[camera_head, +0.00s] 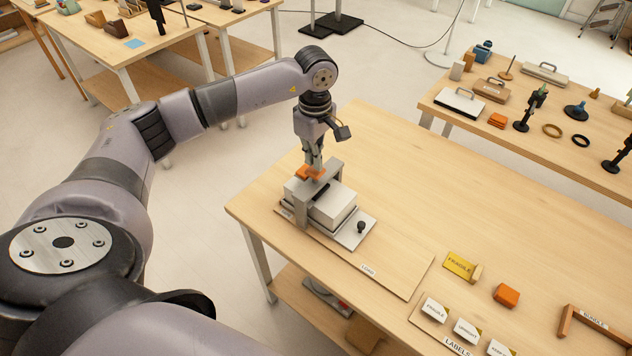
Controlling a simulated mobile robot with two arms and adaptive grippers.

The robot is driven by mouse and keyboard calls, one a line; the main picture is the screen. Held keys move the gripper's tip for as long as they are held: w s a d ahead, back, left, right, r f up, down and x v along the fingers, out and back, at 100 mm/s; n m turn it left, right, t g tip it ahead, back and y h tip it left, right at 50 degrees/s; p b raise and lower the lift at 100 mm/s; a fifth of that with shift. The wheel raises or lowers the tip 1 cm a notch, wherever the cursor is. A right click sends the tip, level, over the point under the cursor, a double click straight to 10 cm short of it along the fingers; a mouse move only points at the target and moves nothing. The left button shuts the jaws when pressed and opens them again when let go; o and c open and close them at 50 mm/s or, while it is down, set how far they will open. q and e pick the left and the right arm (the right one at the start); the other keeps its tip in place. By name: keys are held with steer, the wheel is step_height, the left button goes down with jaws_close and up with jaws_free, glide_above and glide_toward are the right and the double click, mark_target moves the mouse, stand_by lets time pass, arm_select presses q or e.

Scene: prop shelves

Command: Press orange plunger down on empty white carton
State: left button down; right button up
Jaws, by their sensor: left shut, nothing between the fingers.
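A white carton (335,207) lies on a grey metal plate (357,232) at the left end of the wooden table. A grey bridge-like frame (301,206) stands over the carton's left part. An orange plunger (309,173) sits on top of this frame. My left gripper (313,165) points down at the plunger from above, its fingers shut and empty. The fingertips are at the plunger's top; I cannot tell if they touch it. A dark strip (321,192) shows on the carton's top. My right gripper is not in view.
A board marked LOAD (385,276) lies under the plate. A black knob (361,227) stands on the plate's right. The table's back is clear.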

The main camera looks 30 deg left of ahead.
mark_target(315, 171)
arm_select(q)
steer(key=shift+f+b, duration=1.45)
steer(key=shift+f, duration=0.3)
steer(key=shift+s+d+f+b, duration=0.1)
steer(key=shift+s+f+b, duration=0.15)
steer(key=shift+f+b, duration=0.1)
stand_by(0.9)
steer(key=shift+w+r+p, duration=0.2)
steer(key=shift+r+p, duration=0.55)
steer(key=shift+r, duration=0.4)
steer(key=shift+r+p, duration=1.25)
steer(key=shift+r, duration=1.3)
